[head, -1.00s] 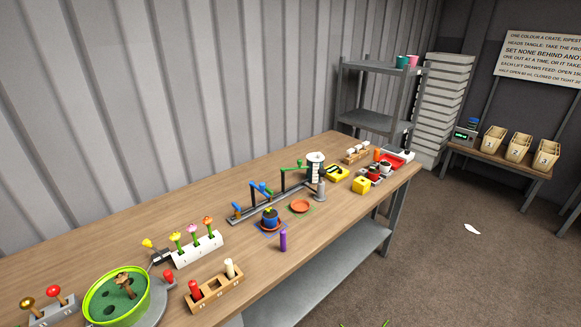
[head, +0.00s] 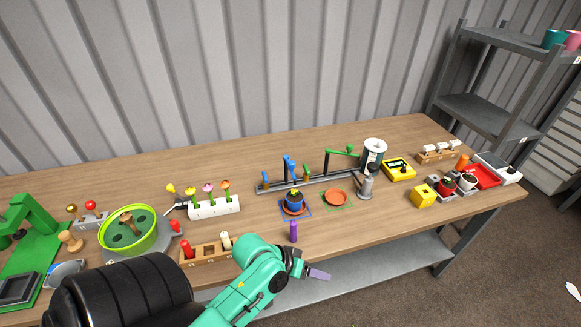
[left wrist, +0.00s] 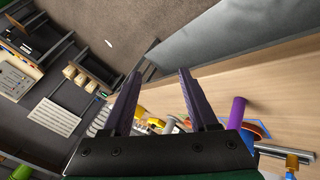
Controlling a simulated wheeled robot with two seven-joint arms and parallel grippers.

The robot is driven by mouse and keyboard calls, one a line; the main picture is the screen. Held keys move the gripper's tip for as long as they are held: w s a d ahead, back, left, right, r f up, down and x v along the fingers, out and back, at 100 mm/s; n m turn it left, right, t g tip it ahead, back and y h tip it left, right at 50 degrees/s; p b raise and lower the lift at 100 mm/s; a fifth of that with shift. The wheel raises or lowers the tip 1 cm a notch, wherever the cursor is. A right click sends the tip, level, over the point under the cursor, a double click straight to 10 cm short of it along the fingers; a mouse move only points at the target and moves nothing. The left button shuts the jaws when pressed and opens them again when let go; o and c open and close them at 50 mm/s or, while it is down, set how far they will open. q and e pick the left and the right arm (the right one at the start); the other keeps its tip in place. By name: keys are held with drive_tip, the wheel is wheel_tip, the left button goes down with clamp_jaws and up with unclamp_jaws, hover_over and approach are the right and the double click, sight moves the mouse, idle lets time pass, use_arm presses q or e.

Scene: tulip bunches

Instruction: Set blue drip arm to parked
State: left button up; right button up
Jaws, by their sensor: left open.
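The blue drip arm (head: 289,168) stands on a grey rail (head: 325,183) along the back middle of the bench in the head view. A short blue lever (head: 266,178) is on the rail to its left. A green drip arm (head: 342,153) is to its right, reaching towards a white-and-dark cylinder (head: 374,152). My left gripper (head: 318,274) is in front of the bench's front edge, well short of the rail, and empty. Its two purple fingers stand apart in the left wrist view (left wrist: 157,75). My right gripper is not in view.
A potted plant (head: 294,198) on a blue-edged mat and an orange saucer (head: 336,197) sit before the rail. A purple cylinder (head: 293,232) stands near the front edge. Flower rack (head: 214,208), peg block (head: 206,254) and green bowl (head: 128,232) lie left; a yellow box (head: 423,196) right.

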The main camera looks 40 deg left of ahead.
use_arm(q)
drive_tip(key=w+r+n+t+h, duration=0.2)
drive_tip(key=w+r+n+t, duration=0.2)
drive_tip(key=n, duration=0.2)
drive_tip(key=n+t+y, duration=0.7)
drive_tip(key=n+y, duration=0.5)
drive_tip(key=n, duration=1.8)
approach(290, 167)
drive_tip(key=p+x, duration=0.1)
drive_tip(key=x, duration=0.9)
drive_tip(key=shift+r+p, duration=0.1)
drive_tip(key=shift+p, duration=0.2)
drive_tip(key=shift+w+a, duration=0.15)
drive_tip(key=shift+w, duration=0.45)
clamp_jaws()
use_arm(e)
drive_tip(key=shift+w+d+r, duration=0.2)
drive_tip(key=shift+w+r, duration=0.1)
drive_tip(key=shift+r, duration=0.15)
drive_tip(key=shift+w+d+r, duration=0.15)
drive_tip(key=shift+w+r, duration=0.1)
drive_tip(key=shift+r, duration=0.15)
